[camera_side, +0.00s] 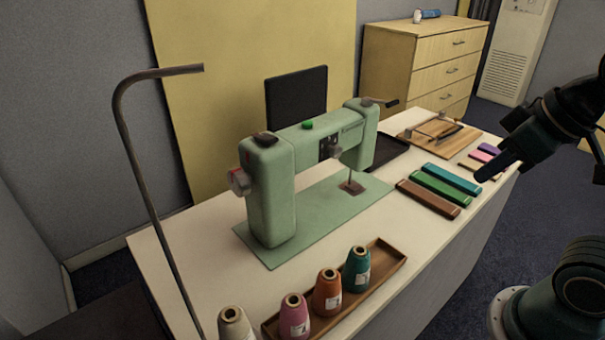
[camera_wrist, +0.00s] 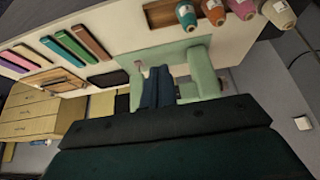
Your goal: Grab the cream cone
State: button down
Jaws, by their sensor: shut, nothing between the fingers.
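The cream cone (camera_side: 235,325) is a thread cone at the near end of a row of cones, partly cut off by the bottom edge of the side view. In the wrist view the cream cone (camera_wrist: 279,14) is at the top right, beside the pink cone. My gripper (camera_side: 487,174) is at the right of the side view, above the far right part of the table and well away from the cone. In the wrist view my gripper (camera_wrist: 158,75) shows its dark blue fingers together, with nothing between them.
A curved metal stand (camera_side: 150,190) rises at left. Coloured bars (camera_side: 435,188) lie near my gripper.

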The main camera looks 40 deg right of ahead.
dwell(0.4)
jog(key=c, duration=0.6)
grip_release()
jog(key=shift+c, duration=0.2)
